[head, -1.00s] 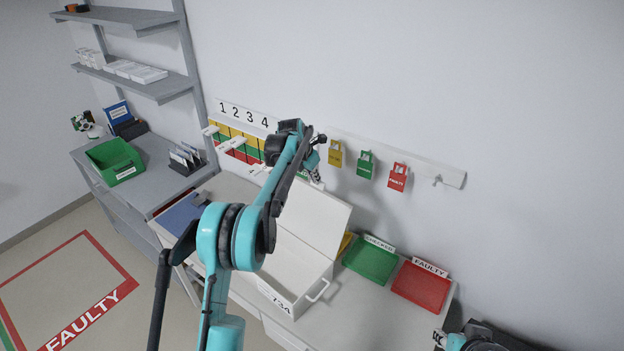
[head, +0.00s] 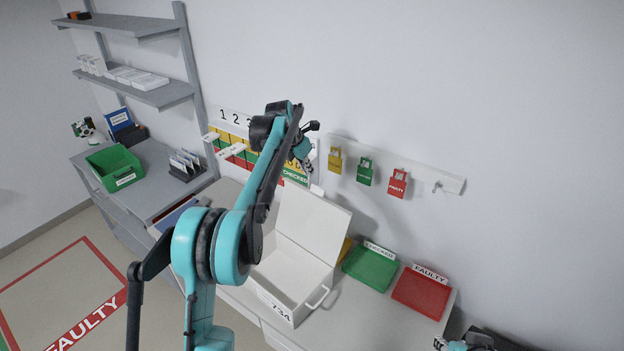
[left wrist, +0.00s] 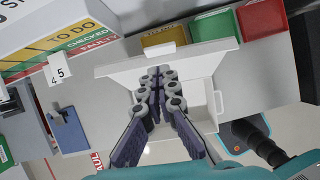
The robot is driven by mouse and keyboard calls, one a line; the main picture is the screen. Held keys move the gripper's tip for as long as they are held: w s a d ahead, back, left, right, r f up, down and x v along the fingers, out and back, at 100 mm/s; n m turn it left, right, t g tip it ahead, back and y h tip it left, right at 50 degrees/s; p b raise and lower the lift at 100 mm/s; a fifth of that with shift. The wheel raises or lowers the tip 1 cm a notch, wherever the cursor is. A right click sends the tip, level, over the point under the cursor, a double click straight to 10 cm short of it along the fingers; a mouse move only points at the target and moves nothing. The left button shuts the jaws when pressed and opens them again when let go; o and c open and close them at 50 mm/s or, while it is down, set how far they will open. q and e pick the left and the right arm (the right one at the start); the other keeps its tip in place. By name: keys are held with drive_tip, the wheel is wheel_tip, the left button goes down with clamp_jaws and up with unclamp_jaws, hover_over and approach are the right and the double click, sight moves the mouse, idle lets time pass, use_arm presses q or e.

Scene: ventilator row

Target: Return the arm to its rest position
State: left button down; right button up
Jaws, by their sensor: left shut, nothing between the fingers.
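My left arm (head: 258,190) rises from the bottom and reaches up toward the wall. Its gripper (head: 306,163) is largely hidden by the wrist in the head view, in front of the status board. In the left wrist view the left gripper (left wrist: 156,84) is shut and empty, with its fingers above the open white box (left wrist: 203,97). In the head view this box (head: 318,262), labelled 734, stands on the bench with its lid up. My right gripper (head: 440,343) only just shows at the bottom edge; its jaws are unclear.
Yellow, green (head: 365,171) and red (head: 397,183) tags hang on a wall rail. Green (head: 370,268) and red (head: 422,291) trays sit right of the box. A green bin (head: 114,167) and shelves (head: 135,90) stand at left. Free air lies above the floor.

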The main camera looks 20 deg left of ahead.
use_arm(q)
drive_tip(key=s+d+f+m+t+y+b, duration=0.1)
drive_tip(key=s+d+f+m+b, duration=0.15)
drive_tip(key=s+m+b, duration=0.5)
drive_tip(key=s+d+f+m+b, duration=0.1)
drive_tip(key=s+d+m+b, duration=0.15)
drive_tip(key=s+m, duration=0.85)
drive_tip(key=s+d+f+m+t+b, duration=0.1)
drive_tip(key=s+f+m+b, duration=0.3)
drive_tip(key=s+f, duration=0.5)
drive_tip(key=s+d+f+m+y+b, duration=0.1)
drive_tip(key=s+f+m+b, duration=0.3)
drive_tip(key=s+f+m, duration=0.5)
drive_tip(key=s+f, duration=0.1)
drive_tip(key=s, duration=0.4)
drive_tip(key=shift+s+d+f+t, duration=0.15)
drive_tip(key=shift+s+f+t, duration=0.15)
drive_tip(key=shift+t, duration=0.1)
